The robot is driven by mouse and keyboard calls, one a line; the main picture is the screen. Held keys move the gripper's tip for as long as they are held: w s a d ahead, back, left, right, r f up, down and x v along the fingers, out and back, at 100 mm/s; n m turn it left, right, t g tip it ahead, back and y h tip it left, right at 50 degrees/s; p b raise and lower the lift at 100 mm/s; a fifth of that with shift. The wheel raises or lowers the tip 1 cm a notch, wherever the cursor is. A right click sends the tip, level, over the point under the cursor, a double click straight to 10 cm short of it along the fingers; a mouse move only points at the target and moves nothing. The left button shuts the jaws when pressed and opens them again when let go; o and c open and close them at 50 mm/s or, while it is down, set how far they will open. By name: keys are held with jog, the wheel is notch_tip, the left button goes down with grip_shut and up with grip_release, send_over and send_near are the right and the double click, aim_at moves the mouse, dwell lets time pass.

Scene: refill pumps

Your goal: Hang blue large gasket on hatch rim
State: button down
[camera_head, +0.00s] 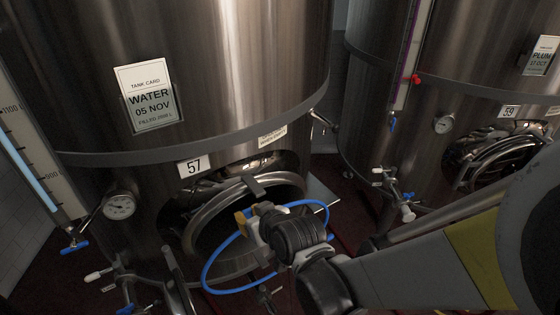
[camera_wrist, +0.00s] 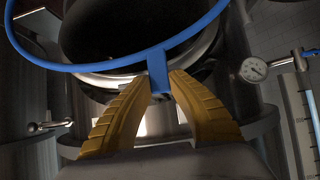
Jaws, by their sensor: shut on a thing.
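The blue large gasket (camera_head: 211,262) is a thin ring with a tab. My gripper (camera_head: 244,220) is shut on that tab and holds the ring in front of the hatch of tank 57. In the wrist view the tab sits between the yellow fingertips of my gripper (camera_wrist: 167,80), and the gasket (camera_wrist: 102,65) arcs across the hatch opening. The hatch rim (camera_head: 190,238) is a round metal collar around a dark opening; it also shows in the wrist view (camera_wrist: 205,45). I cannot tell whether the ring touches the rim. My gripper hides part of the rim's lower right.
Tank 57 (camera_head: 230,60) carries a white tank card (camera_head: 147,97) and a number plate (camera_head: 194,167). A gauge (camera_head: 118,206) and a blue-handled valve (camera_head: 75,246) are left of the hatch. A second tank (camera_head: 380,120) with hatch 59 stands at right.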

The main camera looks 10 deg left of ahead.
jog(key=w+a, duration=0.5)
jog(key=w, duration=0.1)
jog(key=shift+a, duration=0.35)
jog(key=shift+w+a+b, duration=0.15)
jog(key=shift+w+b, duration=0.05)
jog(key=shift+b, duration=0.15)
dwell(1.0)
